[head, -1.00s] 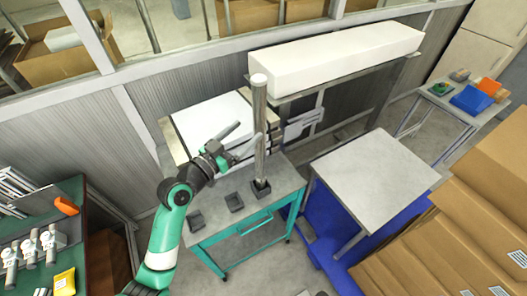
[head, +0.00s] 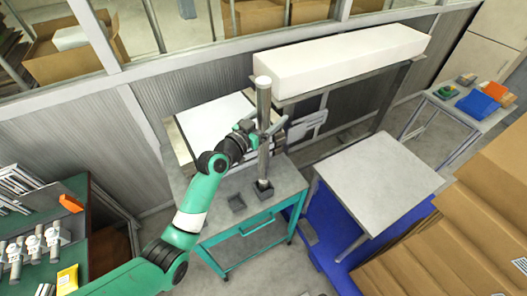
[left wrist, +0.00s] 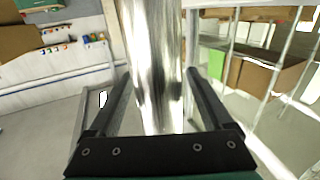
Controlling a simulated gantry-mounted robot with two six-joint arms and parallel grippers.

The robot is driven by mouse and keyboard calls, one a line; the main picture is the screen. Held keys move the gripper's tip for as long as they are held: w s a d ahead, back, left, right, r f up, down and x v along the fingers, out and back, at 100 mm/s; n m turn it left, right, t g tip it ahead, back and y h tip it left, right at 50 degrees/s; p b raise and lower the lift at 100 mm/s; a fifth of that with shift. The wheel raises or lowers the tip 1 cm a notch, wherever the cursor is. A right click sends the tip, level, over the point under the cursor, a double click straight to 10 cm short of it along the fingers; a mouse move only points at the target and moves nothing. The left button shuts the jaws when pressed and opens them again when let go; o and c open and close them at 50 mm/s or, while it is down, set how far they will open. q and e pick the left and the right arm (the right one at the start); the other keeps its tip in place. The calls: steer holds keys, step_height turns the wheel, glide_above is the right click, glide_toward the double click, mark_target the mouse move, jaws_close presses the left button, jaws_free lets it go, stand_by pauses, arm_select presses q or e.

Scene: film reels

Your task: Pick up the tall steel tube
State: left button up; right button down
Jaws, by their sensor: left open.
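The tall steel tube (head: 263,105) stands upright in a small dark square holder (head: 261,191) on the teal cart (head: 249,227). My left gripper (head: 266,131) is open at about the tube's middle height, its fingers on either side of it. In the left wrist view the shiny tube (left wrist: 152,60) rises between the two open fingers (left wrist: 158,100), with a visible gap on each side. My right gripper is not in view.
A long white box (head: 340,57) lies on a shelf behind the tube. A bare grey table (head: 375,178) stands to the right, and cardboard boxes (head: 440,255) fill the lower right.

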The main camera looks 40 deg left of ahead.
arm_select(q)
jaws_close()
stand_by(0.7)
steer(key=shift+r, duration=0.1)
stand_by(0.5)
